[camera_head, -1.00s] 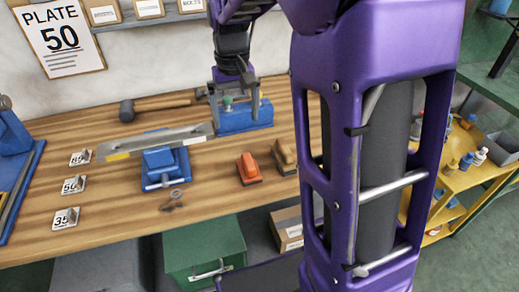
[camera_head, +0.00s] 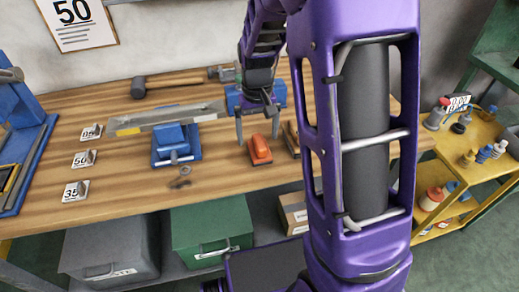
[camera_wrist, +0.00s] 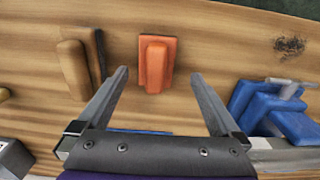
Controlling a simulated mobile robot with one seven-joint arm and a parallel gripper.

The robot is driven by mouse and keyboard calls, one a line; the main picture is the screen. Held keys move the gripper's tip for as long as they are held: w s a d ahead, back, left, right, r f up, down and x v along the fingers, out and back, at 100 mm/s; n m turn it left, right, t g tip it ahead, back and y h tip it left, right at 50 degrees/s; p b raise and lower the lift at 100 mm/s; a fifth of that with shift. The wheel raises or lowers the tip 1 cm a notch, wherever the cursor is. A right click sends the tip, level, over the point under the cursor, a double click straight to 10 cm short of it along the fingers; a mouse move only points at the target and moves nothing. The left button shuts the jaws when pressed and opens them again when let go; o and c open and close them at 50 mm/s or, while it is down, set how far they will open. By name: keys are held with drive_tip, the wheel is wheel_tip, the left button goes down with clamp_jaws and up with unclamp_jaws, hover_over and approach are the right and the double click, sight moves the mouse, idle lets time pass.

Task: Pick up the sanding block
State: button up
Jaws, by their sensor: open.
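The sanding block, an orange block with a raised grip on a flat base (camera_head: 260,150), lies on the wooden bench. In the wrist view the sanding block (camera_wrist: 154,62) is upper centre, fully visible. My gripper (camera_head: 257,122) is open and empty, pointing down above the bench by the block. In the wrist view the two fingers of my gripper (camera_wrist: 159,74) are spread wide, with the block between and slightly beyond their tips. I see no contact between the fingers and the block.
A brown brush-like block (camera_wrist: 75,68) lies close beside the sanding block. A dark mallet (camera_head: 138,88) lies behind. The bench front edge (camera_head: 235,185) is near the block.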

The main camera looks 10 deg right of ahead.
sight(255, 133)
drive_tip(key=f, duration=0.4)
drive_tip(key=shift+w+d+f, duration=0.15)
drive_tip(key=shift+d+f, duration=0.1)
drive_tip(key=shift+f, duration=0.1)
drive_tip(key=shift+r, duration=0.1)
clamp_jaws()
wheel_tip(255, 133, up, 10)
drive_tip(key=shift+p, duration=0.4)
drive_tip(key=c, duration=0.5)
unclamp_jaws()
drive_tip(key=shift+c, duration=0.2)
drive_tip(key=c, duration=0.7)
drive_tip(key=w+f, duration=0.1)
drive_tip(key=f, duration=0.1)
drive_tip(key=w+f, duration=0.1)
drive_tip(key=f, duration=0.1)
drive_tip(key=w+f, duration=0.1)
drive_tip(key=f, duration=0.1)
drive_tip(key=shift+w, duration=0.1)
drive_tip(key=shift+c, duration=0.4)
drive_tip(key=shift+a, duration=0.15)
